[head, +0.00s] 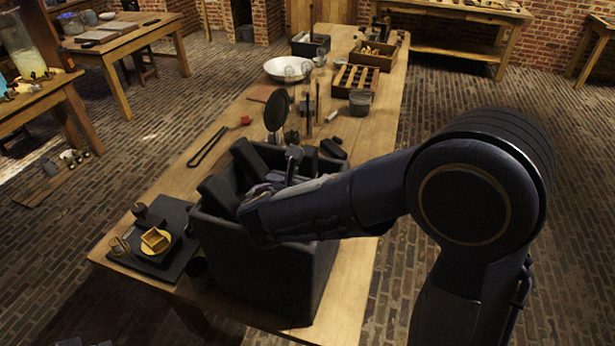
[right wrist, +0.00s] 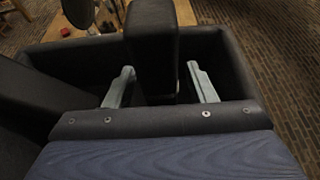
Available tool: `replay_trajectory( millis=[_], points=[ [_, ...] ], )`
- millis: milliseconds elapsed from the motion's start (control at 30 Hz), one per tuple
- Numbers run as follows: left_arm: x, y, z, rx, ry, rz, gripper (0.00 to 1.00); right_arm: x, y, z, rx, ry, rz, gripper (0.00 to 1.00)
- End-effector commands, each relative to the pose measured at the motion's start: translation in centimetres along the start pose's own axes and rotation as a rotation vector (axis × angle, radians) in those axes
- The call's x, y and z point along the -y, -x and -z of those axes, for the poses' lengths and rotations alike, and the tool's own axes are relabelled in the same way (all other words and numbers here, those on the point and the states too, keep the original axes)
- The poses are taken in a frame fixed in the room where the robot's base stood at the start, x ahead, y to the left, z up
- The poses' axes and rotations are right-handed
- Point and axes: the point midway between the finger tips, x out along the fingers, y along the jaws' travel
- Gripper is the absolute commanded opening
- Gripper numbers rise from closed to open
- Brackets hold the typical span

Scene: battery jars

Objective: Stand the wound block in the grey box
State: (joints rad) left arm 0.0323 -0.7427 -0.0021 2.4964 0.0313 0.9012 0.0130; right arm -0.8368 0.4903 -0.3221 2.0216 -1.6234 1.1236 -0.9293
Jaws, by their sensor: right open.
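The dark grey box (head: 262,270) stands on the near part of the long wooden table, and its wall shows in the right wrist view (right wrist: 248,70). Several dark blocks stand or lean in it, one at its left side (head: 218,196). My right gripper (head: 291,172) is at the box, its fingers largely hidden by my arm. In the right wrist view the gripper (right wrist: 161,88) is open, its two pale fingers on either side of an upright dark block (right wrist: 152,45), with gaps visible. I cannot tell which block is the wound one. My left gripper is not in view.
Further back are a white bowl (head: 288,68) and a compartment tray (head: 356,80).

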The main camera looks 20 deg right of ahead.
Motion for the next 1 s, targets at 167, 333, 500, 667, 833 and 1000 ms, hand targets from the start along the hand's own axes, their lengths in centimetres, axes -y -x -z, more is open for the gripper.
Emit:
replay_trajectory(
  millis=[167,333,500,667,833,1000],
  points=[
    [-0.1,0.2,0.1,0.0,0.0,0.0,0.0,-0.1,0.6,-0.3,0.0,-0.001,-0.002,0.51],
    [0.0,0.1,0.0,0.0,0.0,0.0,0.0,-0.1,3.6,-0.3,0.001,-0.001,-0.007,0.51],
    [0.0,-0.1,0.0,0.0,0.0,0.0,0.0,-0.1,7.4,-0.3,0.001,-0.001,-0.006,0.51],
    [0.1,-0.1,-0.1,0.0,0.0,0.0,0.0,-0.1,10.2,-0.3,0.001,-0.001,-0.005,0.51],
    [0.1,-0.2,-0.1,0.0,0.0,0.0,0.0,0.0,11.8,-0.3,0.001,0.0,-0.002,0.51],
    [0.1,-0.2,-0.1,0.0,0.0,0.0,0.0,0.0,12.2,-0.3,0.0,0.0,0.0,0.51]
  ],
)
